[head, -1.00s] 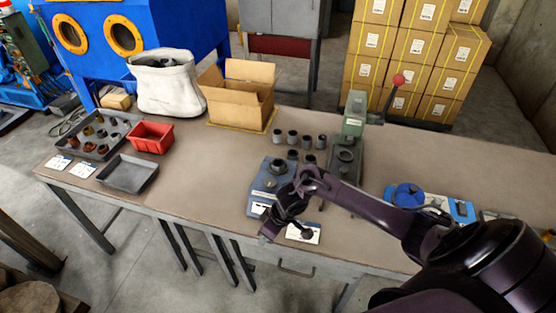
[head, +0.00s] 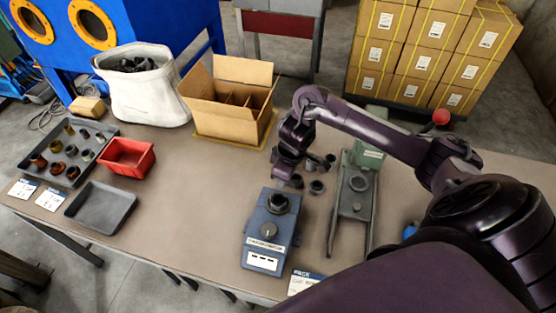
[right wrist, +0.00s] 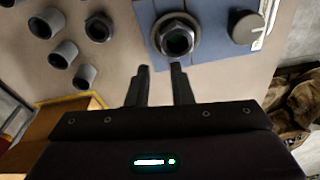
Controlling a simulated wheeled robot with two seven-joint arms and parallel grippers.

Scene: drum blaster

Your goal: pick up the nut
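A dark hex nut (right wrist: 178,37) sits on the blue device in the right wrist view, with a dark hole in its middle. In the head view it shows as a dark ring-like piece (head: 278,203) on top of the blue device (head: 264,246). My right gripper (right wrist: 159,78) is open and empty, its two dark fingers apart and pointing toward the nut's side of the device. In the head view the right gripper (head: 288,180) hangs just behind the device; its fingertips are hard to make out. My left gripper is not in view.
A green press (head: 356,185) stands to the right. A cardboard box (head: 228,122), red bin (head: 126,157), empty grey tray (head: 101,206) and parts tray (head: 35,170) lie left. The table's middle left is clear.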

